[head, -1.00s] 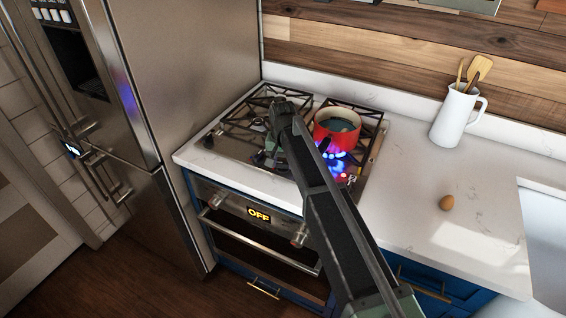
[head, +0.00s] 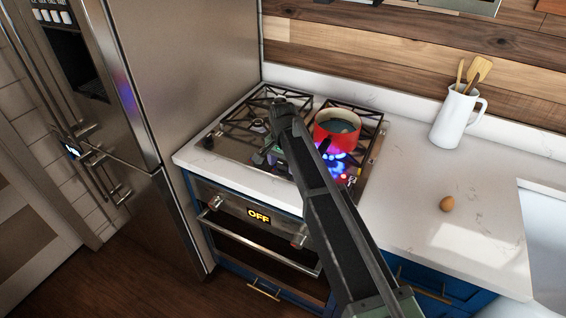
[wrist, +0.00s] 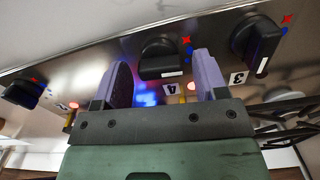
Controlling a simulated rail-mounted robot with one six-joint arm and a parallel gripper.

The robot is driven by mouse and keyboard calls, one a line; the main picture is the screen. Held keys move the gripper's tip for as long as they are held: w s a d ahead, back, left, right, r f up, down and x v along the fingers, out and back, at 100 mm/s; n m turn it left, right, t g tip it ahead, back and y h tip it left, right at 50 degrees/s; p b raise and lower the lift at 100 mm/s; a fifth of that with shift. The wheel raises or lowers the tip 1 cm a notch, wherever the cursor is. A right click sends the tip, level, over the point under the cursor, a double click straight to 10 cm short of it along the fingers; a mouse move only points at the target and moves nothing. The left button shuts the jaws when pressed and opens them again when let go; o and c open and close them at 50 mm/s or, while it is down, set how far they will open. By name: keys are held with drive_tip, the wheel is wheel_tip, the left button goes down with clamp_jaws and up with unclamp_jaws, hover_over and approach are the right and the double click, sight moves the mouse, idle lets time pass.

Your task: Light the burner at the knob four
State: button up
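The knob marked 4 (wrist: 160,58) is a black knob on the steel cooktop panel in the wrist view. Its label stands just below it, and a white mark shows on its lower edge. My gripper (wrist: 163,62) is open, with one purple finger on each side of this knob and visible gaps between. I cannot tell how deep the fingertips reach. In the head view my gripper (head: 271,154) is over the front of the cooktop (head: 228,162), and my arm hides the knob. Blue flames (head: 338,160) show below the red pot (head: 338,129).
The knob marked 3 (wrist: 258,40) is right of my gripper in the wrist view, and another knob (wrist: 22,94) is left. A white utensil jug (head: 456,117) and an egg (head: 447,204) are on the right counter. The oven display (head: 259,215) reads OFF.

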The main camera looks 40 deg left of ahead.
sight(283, 164)
wheel_tip(283, 164, up, 11)
drive_tip(key=p, duration=1)
drive_tip(key=shift+f+p, duration=0.1)
drive_tip(key=shift+p, duration=0.3)
